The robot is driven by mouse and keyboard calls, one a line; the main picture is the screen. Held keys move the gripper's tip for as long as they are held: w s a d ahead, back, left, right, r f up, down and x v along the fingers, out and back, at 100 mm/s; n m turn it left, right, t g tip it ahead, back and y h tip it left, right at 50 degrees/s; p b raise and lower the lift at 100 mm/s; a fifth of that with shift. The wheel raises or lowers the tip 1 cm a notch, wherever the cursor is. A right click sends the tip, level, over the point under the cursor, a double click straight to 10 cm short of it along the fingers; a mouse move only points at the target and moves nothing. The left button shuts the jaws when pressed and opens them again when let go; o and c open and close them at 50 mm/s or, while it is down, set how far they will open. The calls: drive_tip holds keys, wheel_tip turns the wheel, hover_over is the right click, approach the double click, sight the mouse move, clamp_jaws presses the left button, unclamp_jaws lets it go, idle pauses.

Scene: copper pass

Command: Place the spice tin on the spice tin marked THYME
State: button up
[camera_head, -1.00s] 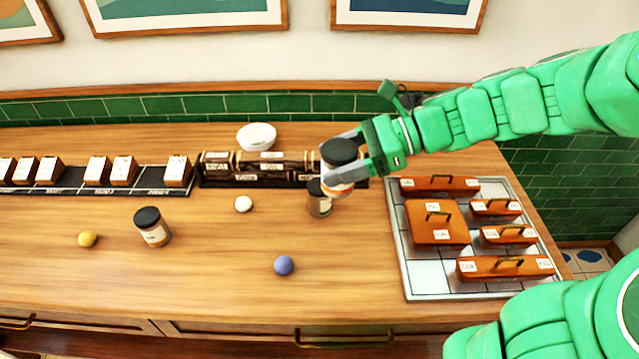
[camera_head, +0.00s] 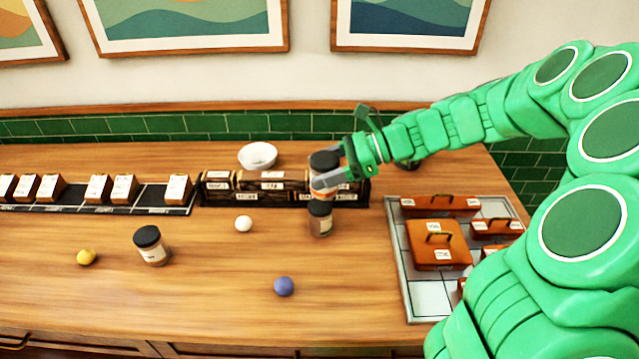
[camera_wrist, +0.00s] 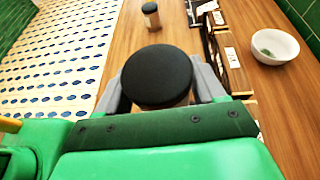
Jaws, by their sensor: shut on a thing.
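My gripper (camera_head: 330,178) is shut on a spice tin (camera_head: 323,162) with a black lid. In the wrist view the held tin's round black lid (camera_wrist: 157,76) fills the middle, between the grey fingers. In the head view the held tin is upright directly above a second spice tin (camera_head: 320,221) standing on the counter. They look in line, but I cannot tell whether they touch. The lower tin's label is too small to read, and the held tin hides it in the wrist view. A third spice tin (camera_head: 151,246) stands apart at the left.
A tray with orange lidded boxes (camera_head: 436,244) is at the right. A dark rack (camera_head: 270,188) stands just behind the tins, with a white bowl (camera_head: 257,155) behind it. Yellow (camera_head: 86,257), white (camera_head: 243,223) and blue (camera_head: 284,286) balls lie on the counter.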

drive_tip(key=shift+w+a+f, duration=0.25)
drive_tip(key=shift+w+f, duration=0.6)
drive_tip(key=shift+f, duration=0.25)
drive_tip(key=shift+w+a+f, duration=0.2)
drive_tip(key=shift+w+f, duration=0.6)
drive_tip(key=shift+f, duration=1.65)
drive_tip(key=shift+f, duration=0.1)
drive_tip(key=o, duration=1.1)
drive_tip(key=shift+o, duration=0.2)
